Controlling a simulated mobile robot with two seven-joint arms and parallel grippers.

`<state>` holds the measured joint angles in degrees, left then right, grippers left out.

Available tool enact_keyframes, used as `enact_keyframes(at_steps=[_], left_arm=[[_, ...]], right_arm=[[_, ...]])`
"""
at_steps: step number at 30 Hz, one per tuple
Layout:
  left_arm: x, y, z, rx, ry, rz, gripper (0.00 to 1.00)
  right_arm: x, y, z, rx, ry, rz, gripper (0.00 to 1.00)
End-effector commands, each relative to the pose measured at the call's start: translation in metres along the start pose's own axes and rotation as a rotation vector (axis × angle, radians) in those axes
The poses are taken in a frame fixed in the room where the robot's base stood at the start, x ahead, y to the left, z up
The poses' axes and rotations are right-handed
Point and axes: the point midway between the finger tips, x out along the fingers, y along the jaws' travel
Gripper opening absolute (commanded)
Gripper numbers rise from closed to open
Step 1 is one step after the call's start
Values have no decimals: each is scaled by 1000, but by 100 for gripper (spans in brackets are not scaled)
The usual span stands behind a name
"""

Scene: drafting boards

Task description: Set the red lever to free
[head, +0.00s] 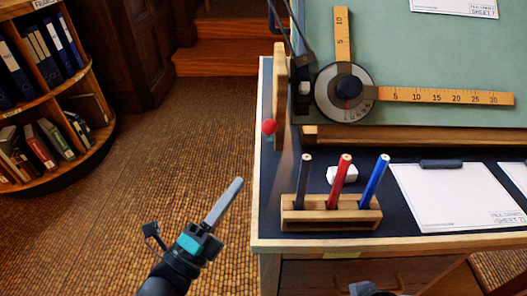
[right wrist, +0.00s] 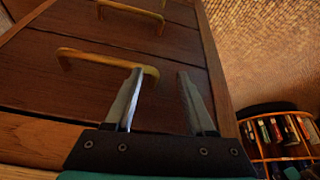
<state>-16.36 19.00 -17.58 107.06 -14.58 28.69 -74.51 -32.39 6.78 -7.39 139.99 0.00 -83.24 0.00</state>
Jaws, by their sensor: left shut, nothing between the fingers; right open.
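The red lever shows as a round red knob (head: 269,126) at the left edge of the desk, beside the upright wooden side piece of the drafting board (head: 420,55). Its arm and any position marks are too small or hidden to read. My left gripper (head: 237,184) is shut and empty over the floor, left of the desk, below and left of the knob and apart from it. My right gripper (right wrist: 161,76) is open and empty in the right wrist view, in front of the wooden drawers. The knob is not in that view.
A wooden pen holder (head: 330,218) with black, red and blue pens stands at the desk's front left. Drawer handles (right wrist: 105,60) stick out. The floor (head: 150,160) left of the desk is clear.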

Motion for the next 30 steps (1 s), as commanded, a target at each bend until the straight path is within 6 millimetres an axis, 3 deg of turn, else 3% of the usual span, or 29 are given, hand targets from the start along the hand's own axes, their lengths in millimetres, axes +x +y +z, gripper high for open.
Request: enact_keyframes(at_steps=[8, 21, 30], left_arm=[[6, -7, -5, 49, 27, -56, 0], [74, -10, -6, 47, 26, -55, 0], [98, -11, -7, 46, 26, -52, 0]], right_arm=[[0, 0, 0, 0, 2, 0, 55], [6, 0, 1, 0, -5, 0, 55], [6, 0, 1, 0, -2, 1, 55]])
